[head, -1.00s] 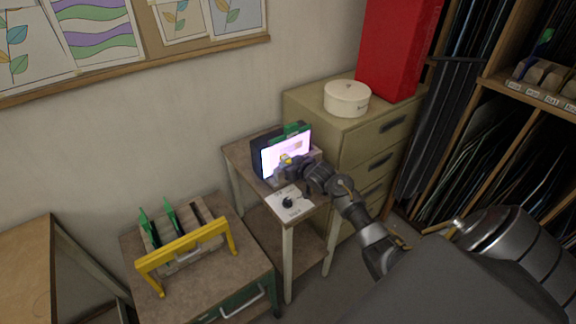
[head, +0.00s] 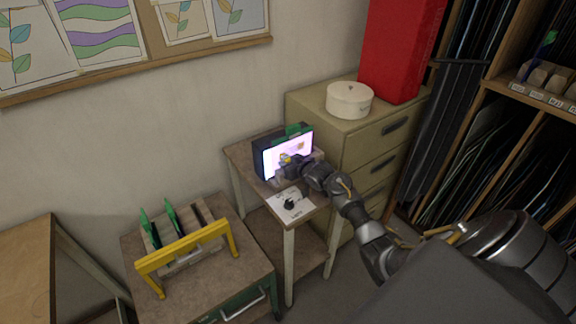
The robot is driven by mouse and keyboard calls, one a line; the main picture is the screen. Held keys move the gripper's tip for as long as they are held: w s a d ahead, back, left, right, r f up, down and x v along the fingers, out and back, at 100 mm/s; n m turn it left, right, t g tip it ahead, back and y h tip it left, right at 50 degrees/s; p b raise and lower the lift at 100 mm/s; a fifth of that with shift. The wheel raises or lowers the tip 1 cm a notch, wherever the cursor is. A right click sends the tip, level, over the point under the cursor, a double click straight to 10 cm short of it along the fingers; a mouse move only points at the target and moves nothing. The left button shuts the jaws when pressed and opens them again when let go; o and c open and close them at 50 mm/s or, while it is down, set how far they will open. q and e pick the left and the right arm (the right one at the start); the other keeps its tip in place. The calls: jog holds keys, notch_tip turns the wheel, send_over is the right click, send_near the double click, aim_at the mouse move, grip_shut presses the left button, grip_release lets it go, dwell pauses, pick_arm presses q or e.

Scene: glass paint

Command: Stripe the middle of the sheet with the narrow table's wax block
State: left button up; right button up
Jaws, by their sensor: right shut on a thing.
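A bright, pale lit sheet (head: 273,163) stands upright in a dark holder with a green clip (head: 292,130) on the narrow table (head: 240,152). A small tan patch (head: 300,146) shows on its upper right part. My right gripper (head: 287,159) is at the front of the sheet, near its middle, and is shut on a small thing. A bit of yellow shows at the fingertips; I take this to be the wax block, but it is mostly hidden. I cannot tell whether it touches the sheet. My left gripper is out of view.
A white card with a dark mark (head: 291,207) lies at the narrow table's front. A drawer cabinet with a round white box (head: 349,99) and a red box (head: 400,50) stands right.

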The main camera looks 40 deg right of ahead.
jog(key=shift+w, duration=0.25)
jog(key=shift+d, duration=0.15)
jog(key=shift+s+d, duration=0.15)
jog(key=shift+d, duration=1.65)
jog(key=shift+d+b, duration=0.75)
jog(key=shift+d, duration=1.2)
jog(key=shift+r, duration=0.1)
jog(key=shift+a+p, duration=0.7)
jog(key=shift+a, duration=0.1)
jog(key=shift+a+p, duration=0.45)
jog(key=shift+a, duration=0.8)
